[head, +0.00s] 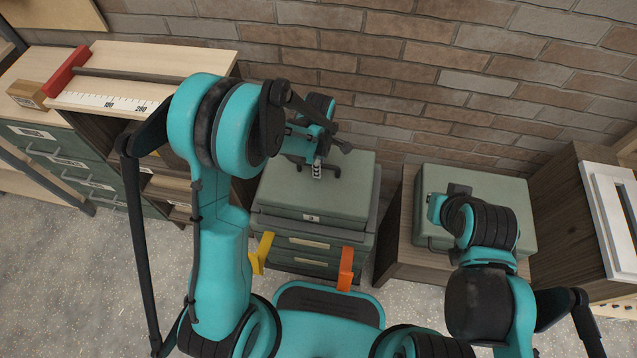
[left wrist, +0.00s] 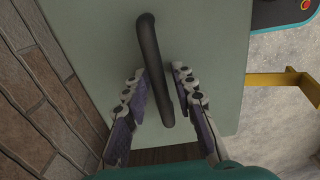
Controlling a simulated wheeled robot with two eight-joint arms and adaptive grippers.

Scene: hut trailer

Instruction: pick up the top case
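The grey-green top case (head: 345,200) lies flat on a stack of similar green cases or drawers (head: 305,246) in the middle of the head view. Its dark handle (head: 331,170) shows on the lid. My left gripper (head: 317,168) is above the lid at the handle. In the left wrist view, its two fingers (left wrist: 158,76) are apart, with the black bar handle (left wrist: 148,38) between them and the case lid (left wrist: 85,22) behind. A gap shows on both sides of the handle. My right gripper (head: 437,208) is over another case at the right; its fingers are mostly hidden.
Another green case (head: 500,190) lies on a brown wooden cabinet (head: 400,235) to the right. A yellow bracket (head: 262,252) and an orange one (head: 346,268) stand at the stack's front. A brick wall (head: 400,70) is close behind. Wooden shelving (head: 160,62) stands at left.

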